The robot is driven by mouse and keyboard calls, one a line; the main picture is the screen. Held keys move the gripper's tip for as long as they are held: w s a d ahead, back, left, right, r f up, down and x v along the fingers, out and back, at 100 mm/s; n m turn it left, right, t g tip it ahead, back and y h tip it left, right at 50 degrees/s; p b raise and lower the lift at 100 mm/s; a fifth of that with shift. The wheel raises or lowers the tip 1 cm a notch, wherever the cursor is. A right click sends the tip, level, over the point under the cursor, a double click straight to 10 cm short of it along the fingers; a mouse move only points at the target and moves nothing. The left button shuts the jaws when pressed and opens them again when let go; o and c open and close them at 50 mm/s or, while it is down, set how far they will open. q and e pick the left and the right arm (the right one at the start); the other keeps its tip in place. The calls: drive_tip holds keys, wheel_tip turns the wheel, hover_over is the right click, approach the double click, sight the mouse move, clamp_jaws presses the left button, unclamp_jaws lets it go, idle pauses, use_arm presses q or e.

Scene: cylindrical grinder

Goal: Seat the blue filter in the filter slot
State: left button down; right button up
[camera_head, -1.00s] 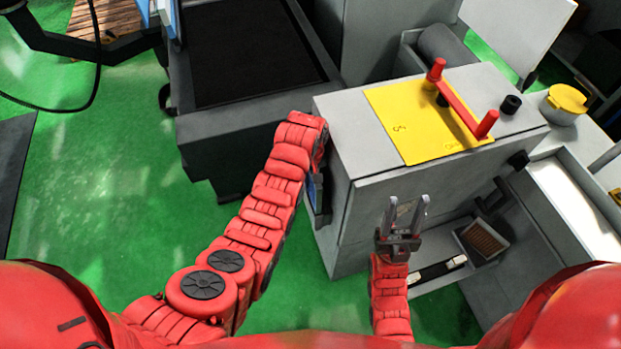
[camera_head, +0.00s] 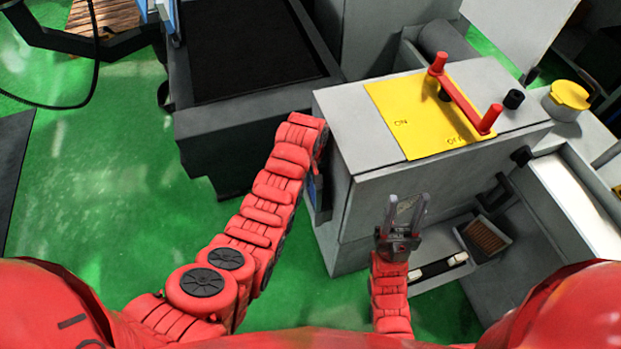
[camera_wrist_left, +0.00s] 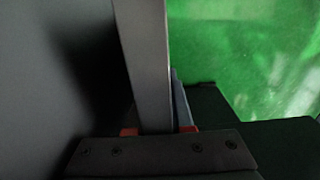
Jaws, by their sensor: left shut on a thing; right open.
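My left arm reaches from the lower left to the left side of the grey machine cabinet (camera_head: 345,215). A narrow blue strip (camera_head: 315,190), which looks like part of the blue filter, shows below the wrist against that side. In the left wrist view my left gripper (camera_wrist_left: 158,125) is shut on an upright, edge-on grey panel (camera_wrist_left: 147,60), apparently the filter; a thin bluish edge shows beside it. Its face and the filter slot cannot be made out. My right gripper (camera_head: 407,215) is open and empty, in front of the cabinet.
A yellow plate (camera_head: 415,110) with a red crank handle (camera_head: 465,100) lies on the cabinet top. A dark-topped machine bed (camera_head: 255,50) stands left of the cabinet. A tray with a brush (camera_head: 485,237) is at the lower right. Green floor (camera_head: 110,190) is free at left.

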use_arm(q)
drive_tip(key=shift+f+b, duration=0.8)
drive_tip(key=shift+f, duration=0.6)
drive_tip(key=c, duration=0.7)
unclamp_jaws()
drive_tip(key=shift+r, duration=0.5)
wheel_tip(320, 180, up, 16)
drive_tip(key=p, duration=0.9)
drive_tip(key=shift+r, duration=0.2)
drive_tip(key=shift+f, duration=0.1)
